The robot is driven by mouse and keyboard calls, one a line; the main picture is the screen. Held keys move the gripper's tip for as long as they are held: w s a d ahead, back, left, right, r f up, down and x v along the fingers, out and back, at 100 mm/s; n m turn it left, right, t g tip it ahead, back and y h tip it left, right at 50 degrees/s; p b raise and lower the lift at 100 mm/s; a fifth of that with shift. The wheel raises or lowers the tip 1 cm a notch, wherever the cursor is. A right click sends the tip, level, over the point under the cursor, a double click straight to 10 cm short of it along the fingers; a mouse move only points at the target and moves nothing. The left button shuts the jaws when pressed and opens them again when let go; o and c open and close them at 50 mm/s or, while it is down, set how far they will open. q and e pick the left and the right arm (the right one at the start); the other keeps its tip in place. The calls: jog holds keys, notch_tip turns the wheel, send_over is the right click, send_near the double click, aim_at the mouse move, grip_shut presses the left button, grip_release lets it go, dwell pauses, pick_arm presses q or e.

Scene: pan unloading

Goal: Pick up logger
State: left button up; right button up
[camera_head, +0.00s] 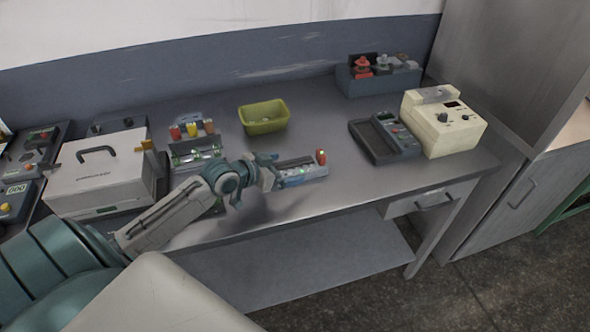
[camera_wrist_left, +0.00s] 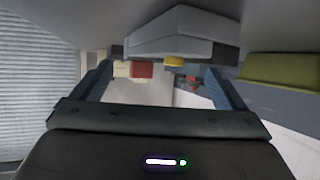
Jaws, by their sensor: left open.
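A small blue-grey device (camera_head: 305,172) with a green light and a red-topped knob lies near the front of the table, and it seems to be the logger, though no label is readable. My left gripper (camera_head: 274,168) is at its left end, low over the table. The gripper hides part of that end, and I cannot tell if they touch. In the left wrist view my left gripper (camera_wrist_left: 160,78) is open with nothing clearly between its fingers. A grey box-like body (camera_wrist_left: 180,36) with red and yellow parts shows beyond the fingertips. My right gripper is not in view.
A green tray (camera_head: 264,118) stands behind the gripper. A device with coloured knobs (camera_head: 195,150) and a white case (camera_head: 98,175) are to the left. A dark meter (camera_head: 385,138) and a cream machine (camera_head: 444,123) stand right. The table front right of the device is clear.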

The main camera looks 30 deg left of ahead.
aim_at(297, 166)
pick_arm(q)
jog(key=shift+p+x, duration=0.35)
jog(key=shift+x, duration=1.5)
jog(key=c, duration=1.6)
